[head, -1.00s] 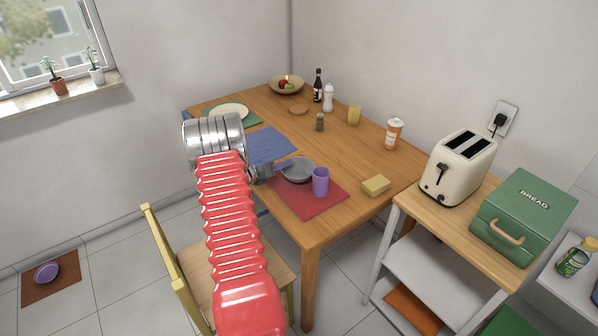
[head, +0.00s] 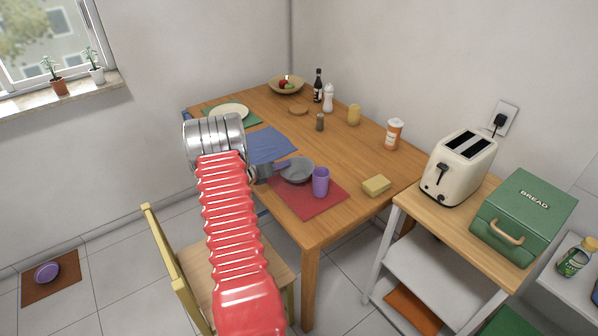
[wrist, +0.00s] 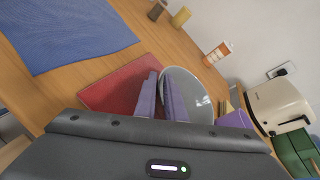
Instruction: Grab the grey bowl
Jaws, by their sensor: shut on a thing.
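The grey bowl (head: 299,172) is at the red placemat (head: 305,200) near the front of the wooden table. My gripper (head: 286,164) reaches in from the left and is shut on the bowl's left rim. In the wrist view, the two purplish fingers (wrist: 163,82) pinch the near left edge of the bowl (wrist: 190,90), with the red mat (wrist: 120,85) to their left. I cannot tell whether the bowl touches the mat. Part of my wrist is hidden behind my arm in the head view.
A purple cup (head: 321,182) stands close to the bowl's right front. A yellow sponge (head: 376,186) lies to the right. A blue placemat (head: 268,146) lies behind my gripper. A chair (head: 170,255) stands in front of the table. The table's middle is mostly clear.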

